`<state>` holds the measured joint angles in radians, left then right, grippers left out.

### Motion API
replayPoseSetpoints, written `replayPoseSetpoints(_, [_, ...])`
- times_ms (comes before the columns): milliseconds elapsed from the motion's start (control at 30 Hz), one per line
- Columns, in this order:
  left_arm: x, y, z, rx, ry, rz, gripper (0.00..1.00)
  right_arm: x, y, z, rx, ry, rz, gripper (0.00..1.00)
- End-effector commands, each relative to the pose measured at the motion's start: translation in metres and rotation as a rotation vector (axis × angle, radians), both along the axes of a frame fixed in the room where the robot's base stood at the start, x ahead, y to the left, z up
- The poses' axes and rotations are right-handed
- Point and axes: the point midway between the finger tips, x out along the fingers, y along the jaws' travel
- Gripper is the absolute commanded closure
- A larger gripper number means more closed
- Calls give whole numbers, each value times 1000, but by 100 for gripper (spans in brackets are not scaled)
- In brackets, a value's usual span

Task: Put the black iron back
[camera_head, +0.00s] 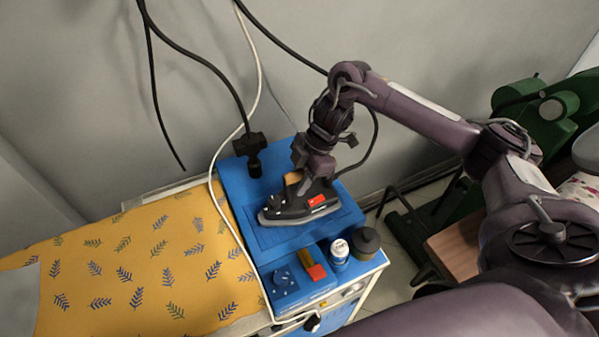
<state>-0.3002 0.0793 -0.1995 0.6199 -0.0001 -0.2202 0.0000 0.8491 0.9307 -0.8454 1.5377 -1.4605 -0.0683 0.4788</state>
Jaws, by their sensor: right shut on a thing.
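The black iron (298,207) is at the blue stand top (349,213), over its marked rectangular rest area, with its pointed end to the left. A red label shows on its side. My right gripper (306,184) comes down from above and is shut on the iron's upper part, at the handle. The fingers hide part of the handle. I cannot tell whether the iron's sole touches the blue surface. My left gripper is not in view.
A yellow leaf-patterned ironing board (140,262) lies to the left. A white bottle (339,251), a dark round container (365,242) and a small tray with red and yellow items (301,279) stand in front of the iron. Black and white cables hang behind. Green machinery (536,117) stands at right.

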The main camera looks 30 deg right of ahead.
Motion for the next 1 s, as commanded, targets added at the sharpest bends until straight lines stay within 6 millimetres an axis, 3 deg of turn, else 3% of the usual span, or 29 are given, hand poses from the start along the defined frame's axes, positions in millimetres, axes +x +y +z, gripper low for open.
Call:
replayPoseSetpoints(467, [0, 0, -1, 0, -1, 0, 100, 3, 1, -1, 7, -12, 0, 100])
replayPoseSetpoints(500, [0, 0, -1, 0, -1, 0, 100, 0, 0, -6, 1, -1, 1, 70])
replayPoseSetpoints(633, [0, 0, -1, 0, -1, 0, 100, 0, 0, -6, 1, -1, 1, 53])
replayPoseSetpoints(1000, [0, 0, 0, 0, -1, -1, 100, 1, -2, 0, -1, -3, 0, 53])
